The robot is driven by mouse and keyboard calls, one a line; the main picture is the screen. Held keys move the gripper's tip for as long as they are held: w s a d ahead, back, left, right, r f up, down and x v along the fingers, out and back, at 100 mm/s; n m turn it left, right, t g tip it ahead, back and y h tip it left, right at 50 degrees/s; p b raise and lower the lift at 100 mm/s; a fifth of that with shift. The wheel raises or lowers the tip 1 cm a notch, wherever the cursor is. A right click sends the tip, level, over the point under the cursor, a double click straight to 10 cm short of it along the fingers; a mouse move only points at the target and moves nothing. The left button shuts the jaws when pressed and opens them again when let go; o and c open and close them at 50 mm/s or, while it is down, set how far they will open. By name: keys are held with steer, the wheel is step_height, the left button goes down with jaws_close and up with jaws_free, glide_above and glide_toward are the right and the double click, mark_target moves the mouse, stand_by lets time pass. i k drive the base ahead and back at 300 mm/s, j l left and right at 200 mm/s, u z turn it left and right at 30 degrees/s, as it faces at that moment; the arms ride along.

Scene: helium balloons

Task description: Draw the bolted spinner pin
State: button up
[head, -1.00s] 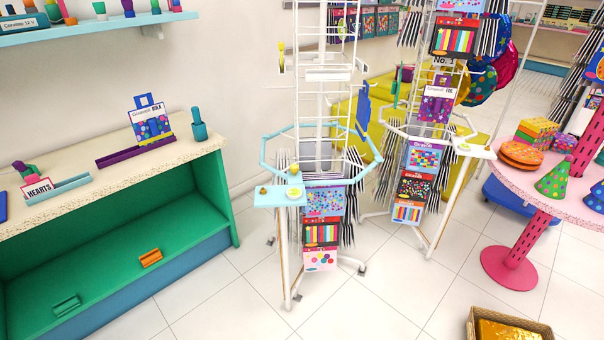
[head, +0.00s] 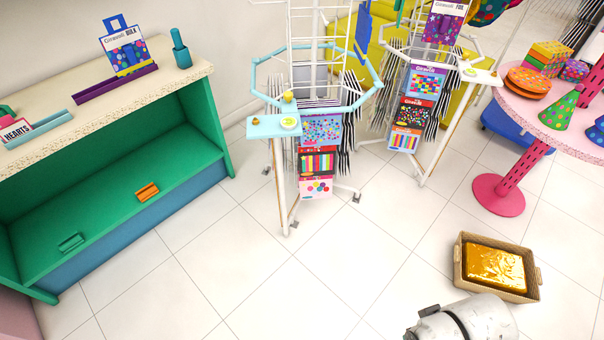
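Two wire spinner racks stand on the floor. The nearer spinner (head: 318,105) has a light-blue octagonal ring and a light-blue side plate (head: 262,129) on a white post. A small yellow knob (head: 288,97) stands at the plate's back edge, and a yellow-green round piece (head: 289,123) lies on the plate. The farther spinner (head: 438,50) has a white ring and a white side plate (head: 483,76) with a small yellowish piece on it. I cannot tell which small part is the pin. My gripper is out of view; only a white piece of my arm shows at the bottom right.
A green-fronted counter (head: 110,180) stands left. A wicker basket (head: 462,272) with gold contents sits on the floor at the right. A pink round table (head: 520,110) with party hats is behind it. The tiled floor before the spinners is clear.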

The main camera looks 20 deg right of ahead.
mark_target(288, 96)
steer(key=i+l+u, duration=0.1)
steer(key=u, duration=0.3)
steer(key=i+l+u, duration=0.15)
steer(key=u, duration=0.2)
steer(key=i+l+u, duration=0.2)
steer(key=u, duration=0.2)
